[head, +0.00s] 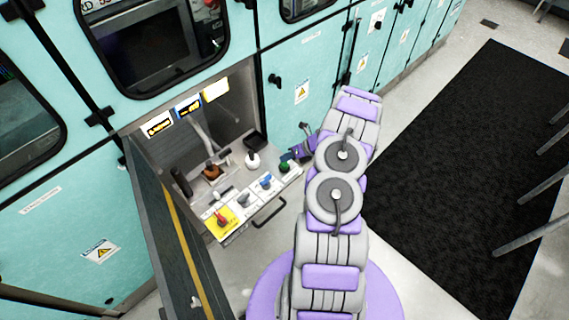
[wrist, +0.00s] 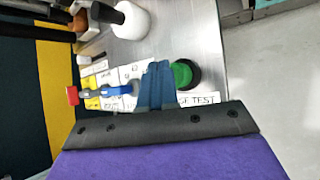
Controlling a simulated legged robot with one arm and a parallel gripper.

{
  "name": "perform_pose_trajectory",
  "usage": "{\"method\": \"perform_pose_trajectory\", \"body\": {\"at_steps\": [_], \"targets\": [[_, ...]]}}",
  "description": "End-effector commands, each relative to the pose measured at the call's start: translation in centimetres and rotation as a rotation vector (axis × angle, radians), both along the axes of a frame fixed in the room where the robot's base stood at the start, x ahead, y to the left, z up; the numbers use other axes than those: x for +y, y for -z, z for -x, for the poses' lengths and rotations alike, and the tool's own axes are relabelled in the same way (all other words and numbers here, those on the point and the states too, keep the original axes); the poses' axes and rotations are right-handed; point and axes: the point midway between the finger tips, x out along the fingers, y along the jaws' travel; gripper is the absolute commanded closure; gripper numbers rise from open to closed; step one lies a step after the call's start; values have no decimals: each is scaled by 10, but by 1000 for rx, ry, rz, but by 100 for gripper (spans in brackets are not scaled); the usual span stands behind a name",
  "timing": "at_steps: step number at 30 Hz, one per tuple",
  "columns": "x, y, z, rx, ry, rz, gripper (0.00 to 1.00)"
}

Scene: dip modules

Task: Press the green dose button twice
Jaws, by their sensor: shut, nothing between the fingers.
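The green dose button (head: 285,168) sits at the right end of a row of controls on the panel's front edge. In the wrist view it shows as a green cap on a dark round base (wrist: 182,74), beside a label ending in "TEST" (wrist: 199,99). My gripper (head: 287,156) is close by the button in the head view. In the wrist view its blue-grey fingers (wrist: 157,84) are shut and empty, just left of the green cap and overlapping its edge. I cannot tell whether they touch it.
A white knob (head: 252,160) stands behind. A swung-open door (head: 172,240) bounds the left; a handle (head: 270,212) is below.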

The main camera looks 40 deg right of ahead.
Motion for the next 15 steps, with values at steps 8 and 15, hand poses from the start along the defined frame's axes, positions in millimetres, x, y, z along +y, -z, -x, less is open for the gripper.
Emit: {"method": "perform_pose_trajectory", "body": {"at_steps": [8, 15], "targets": [[1, 4, 0, 0, -1, -1, 100], [1, 7, 1, 0, -1, 1, 100]]}}
